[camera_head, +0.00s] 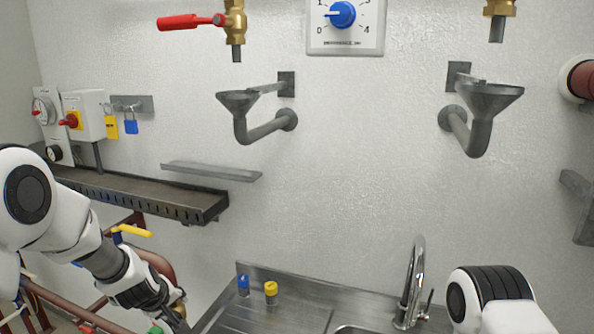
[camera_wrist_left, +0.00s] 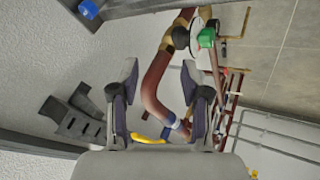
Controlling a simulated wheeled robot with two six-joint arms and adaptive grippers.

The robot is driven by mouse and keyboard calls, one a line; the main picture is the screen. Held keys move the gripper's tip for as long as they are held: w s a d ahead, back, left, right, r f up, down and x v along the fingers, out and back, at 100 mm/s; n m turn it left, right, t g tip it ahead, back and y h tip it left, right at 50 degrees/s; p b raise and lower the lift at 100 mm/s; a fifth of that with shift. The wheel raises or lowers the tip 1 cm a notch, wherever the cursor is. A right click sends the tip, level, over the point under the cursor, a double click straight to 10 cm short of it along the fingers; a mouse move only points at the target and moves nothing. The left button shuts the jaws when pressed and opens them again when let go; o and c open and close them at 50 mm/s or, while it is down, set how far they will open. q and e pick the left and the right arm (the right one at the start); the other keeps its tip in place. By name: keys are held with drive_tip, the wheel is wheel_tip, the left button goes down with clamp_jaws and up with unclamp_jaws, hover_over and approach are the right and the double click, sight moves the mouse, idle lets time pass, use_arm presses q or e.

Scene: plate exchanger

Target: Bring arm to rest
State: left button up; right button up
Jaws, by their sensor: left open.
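My left arm (camera_head: 104,262) comes in from the left in the head view and reaches down towards the bottom edge. Its gripper (camera_head: 172,318) is low in that view, left of the sink unit, and partly cut off. In the left wrist view the two fingers (camera_wrist_left: 160,75) are apart with nothing held. A red-brown pipe (camera_wrist_left: 158,82) shows between and beyond them; I cannot tell how near it is. A white link of my right arm (camera_head: 496,300) shows at the lower right; the right gripper is out of view.
A metal shelf (camera_head: 140,192) and a yellow valve handle (camera_head: 132,230) are close to my left arm. A green handle (camera_wrist_left: 206,38) lies beyond the fingers. The sink unit (camera_head: 300,290) bears a blue-capped container (camera_head: 243,285), a yellow-capped one (camera_head: 271,293) and a tap (camera_head: 413,285).

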use_arm(q)
drive_tip(key=s+f+m+g+b, duration=0.1)
drive_tip(key=s+f, duration=0.4)
drive_tip(key=f, duration=0.2)
drive_tip(key=s+f+m+g, duration=0.1)
drive_tip(key=s+f+m, duration=0.1)
drive_tip(key=s+f, duration=0.4)
drive_tip(key=s+d+f+m+g+b, duration=0.1)
drive_tip(key=s+f+m, duration=0.1)
drive_tip(key=s+f, duration=0.3)
drive_tip(key=s+d+f+m+g+b, duration=0.1)
drive_tip(key=s+f, duration=0.5)
drive_tip(key=s, duration=0.8)
drive_tip(key=s+d+f+m+g+b, duration=0.1)
drive_tip(key=s+f, duration=0.4)
drive_tip(key=s, duration=0.5)
drive_tip(key=shift+d+f+m+g+h+b, duration=0.15)
drive_tip(key=shift+d+m+g+h+b, duration=0.3)
drive_tip(key=shift+m+g, duration=0.6)
drive_tip(key=shift+d, duration=0.1)
